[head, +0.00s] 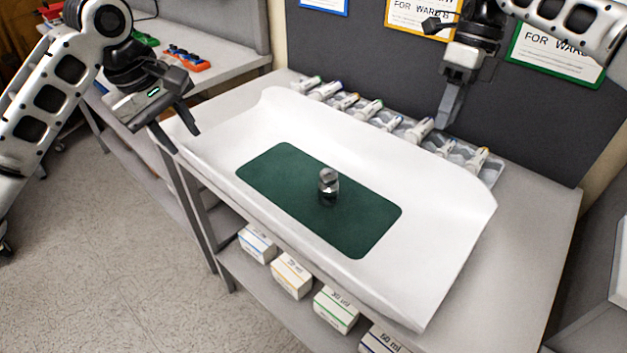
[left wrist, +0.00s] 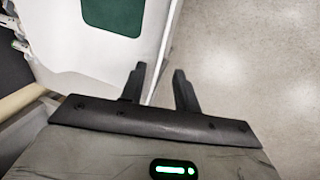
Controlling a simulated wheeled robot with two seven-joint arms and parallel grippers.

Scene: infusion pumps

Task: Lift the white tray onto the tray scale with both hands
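The white tray (head: 455,215) is a wide, curved pan with a dark green mat (head: 290,180) and a small shiny metal weight (head: 328,186) standing on the mat. It lies over the grey bench, its near edge toward me. My left gripper (head: 186,142) is at its left end, fingers apart and pointing down. In the left wrist view the gripper (left wrist: 160,88) shows a gap between its fingers, with the tray's edge (left wrist: 158,65) seen through it; contact is unclear. My right gripper (head: 448,110) hangs beyond the far rim, seen edge-on. I cannot identify a separate tray scale.
Several syringes (head: 420,129) lie in a holder behind the tray, by the dark back panel (head: 360,60). Several boxes (head: 291,275) stand on the lower shelf. A side bench (head: 215,75) is at the back left. Bare bench (head: 535,215) shows at right; floor is clear at left.

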